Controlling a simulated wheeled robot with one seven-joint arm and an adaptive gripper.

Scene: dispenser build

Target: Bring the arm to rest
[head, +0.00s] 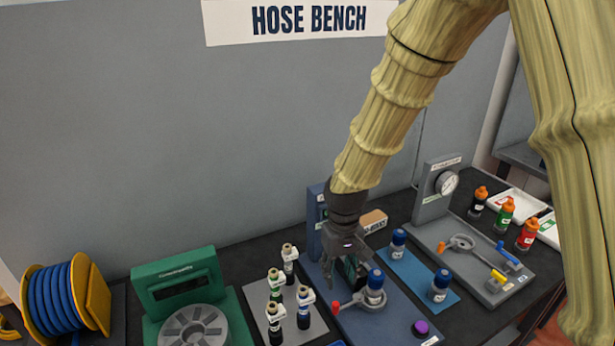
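My arm reaches down from the upper right in the head view, covered in a ribbed yellow-beige sleeve. My gripper (356,272) is dark grey and points down over the blue bench device (385,325). A dark green shape shows at its fingers, and I cannot tell whether it is held or stands behind them. Whether the fingers touch anything is hidden.
Several small bottles (275,285) stand on a grey plate to the left, beside a green machine (180,275) and blue hose reel (65,300). Two blue-capped bottles stand on a blue mat (412,272). A gauge stand (437,187) and coloured bottles (505,215) are at right.

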